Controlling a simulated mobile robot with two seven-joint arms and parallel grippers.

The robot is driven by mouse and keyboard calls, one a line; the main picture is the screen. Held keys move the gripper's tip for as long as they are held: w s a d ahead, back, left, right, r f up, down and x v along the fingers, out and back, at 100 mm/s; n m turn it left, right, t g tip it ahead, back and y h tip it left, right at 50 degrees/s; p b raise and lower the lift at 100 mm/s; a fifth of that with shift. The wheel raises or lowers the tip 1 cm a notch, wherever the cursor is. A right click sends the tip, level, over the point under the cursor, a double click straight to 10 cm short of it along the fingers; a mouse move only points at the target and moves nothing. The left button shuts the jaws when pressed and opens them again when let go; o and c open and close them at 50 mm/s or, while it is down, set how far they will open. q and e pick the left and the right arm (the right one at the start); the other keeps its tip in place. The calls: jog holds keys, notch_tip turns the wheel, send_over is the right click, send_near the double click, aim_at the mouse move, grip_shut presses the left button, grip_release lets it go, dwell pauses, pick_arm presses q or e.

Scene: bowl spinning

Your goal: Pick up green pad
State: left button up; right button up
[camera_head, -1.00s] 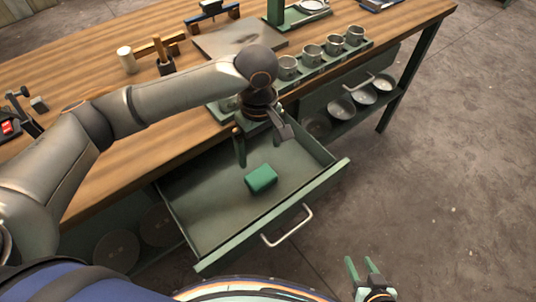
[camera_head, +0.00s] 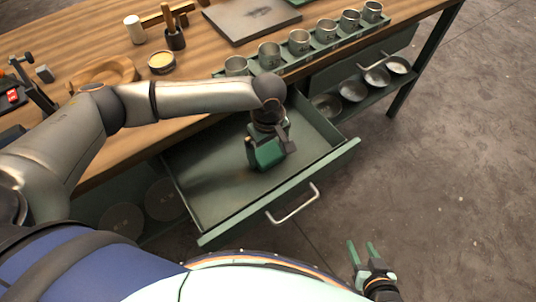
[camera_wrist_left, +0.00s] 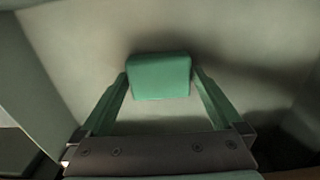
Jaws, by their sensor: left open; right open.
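The green pad (camera_wrist_left: 160,77) lies on the floor of the open drawer (camera_head: 213,203). In the head view the pad (camera_head: 268,155) is partly hidden by my left gripper (camera_head: 265,160). In the left wrist view my left gripper (camera_wrist_left: 160,82) is open, with one green finger on each side of the pad and its tips close to the pad's sides. I cannot tell whether the fingers touch it. My right gripper (camera_head: 362,250) is open and empty over the floor at the lower right.
The drawer's front wall and handle (camera_head: 293,204) face me. Above it is the wooden workbench (camera_head: 85,133) with a row of metal cups (camera_head: 299,40), a wooden bowl (camera_head: 105,72) and a tin (camera_head: 161,63). Metal bowls (camera_head: 352,88) sit on a shelf at right.

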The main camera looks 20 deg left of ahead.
pick_arm(q)
jog(key=shift+f, duration=0.15)
jog(key=c, duration=1)
jog(key=shift+r, duration=0.65)
jog(key=s+d+r+p, duration=0.2)
jog(key=s+d+r, duration=0.4)
jog(key=d+r, duration=0.5)
jog(key=shift+s+d+r, duration=0.15)
jog(key=shift+d+r, duration=0.2)
jog(key=shift+d, duration=0.45)
